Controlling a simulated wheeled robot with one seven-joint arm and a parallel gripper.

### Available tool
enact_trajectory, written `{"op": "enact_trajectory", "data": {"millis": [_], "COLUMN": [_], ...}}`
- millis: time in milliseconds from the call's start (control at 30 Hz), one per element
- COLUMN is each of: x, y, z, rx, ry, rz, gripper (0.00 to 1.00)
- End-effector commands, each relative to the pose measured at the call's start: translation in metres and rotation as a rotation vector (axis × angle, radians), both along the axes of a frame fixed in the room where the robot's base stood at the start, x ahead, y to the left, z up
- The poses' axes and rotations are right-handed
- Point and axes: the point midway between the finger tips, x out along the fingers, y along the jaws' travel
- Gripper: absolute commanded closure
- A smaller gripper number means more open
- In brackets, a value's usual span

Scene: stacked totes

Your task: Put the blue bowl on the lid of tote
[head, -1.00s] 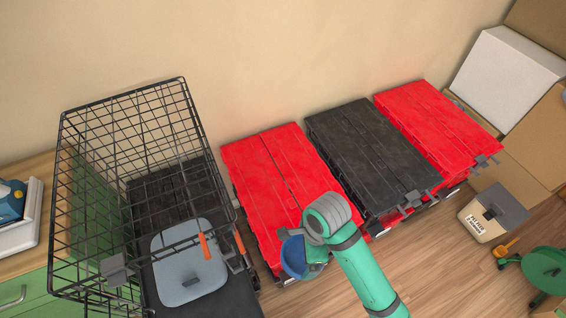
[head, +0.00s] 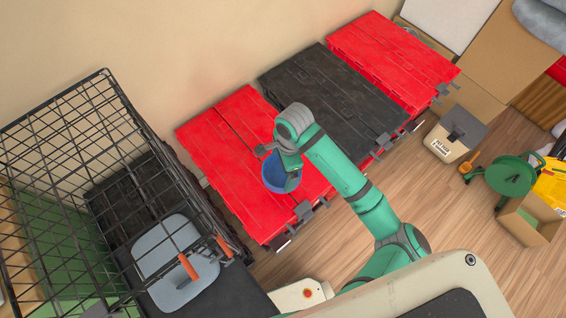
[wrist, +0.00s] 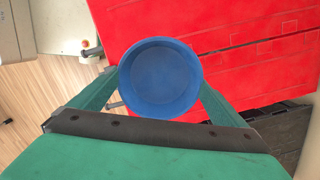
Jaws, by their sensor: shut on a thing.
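The blue bowl (head: 274,174) is in my gripper (head: 280,166) over the near part of the left red tote lid (head: 222,134). The wrist view shows the bowl (wrist: 160,78) from above, with its round inside empty and one finger of my gripper (wrist: 158,98) at each side of it. My gripper is shut on the bowl. The red lid (wrist: 225,25) shows beneath and beyond the bowl in the wrist view. I cannot tell how high the bowl is above the lid. Other lids are a black one (head: 325,100) and a red one (head: 395,60) to the right.
A small labelled bin (head: 452,138), a green reel (head: 510,175) and cardboard boxes stand at the right. Wooden floor (head: 420,200) is open in front of the totes.

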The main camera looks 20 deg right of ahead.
Motion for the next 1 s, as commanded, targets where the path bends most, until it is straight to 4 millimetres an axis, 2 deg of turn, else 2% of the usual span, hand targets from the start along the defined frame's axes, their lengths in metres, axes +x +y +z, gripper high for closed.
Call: {"op": "enact_trajectory", "data": {"millis": [200,333,567,800,1000], "x": [0.027,0.037,0.044,0.044,0.045], "y": [-0.015,-0.021,-0.025,-0.026,-0.025], "z": [-0.036,-0.049,-0.060,-0.089,-0.091], "rx": [-0.001,-0.001,-0.002,-0.001,0.000], "ry": [0.002,0.001,0.001,0.001,-0.001], "rz": [-0.001,-0.001,0.000,-0.001,0.000], "gripper": [0.33,0.33,0.33,0.33,0.33]}}
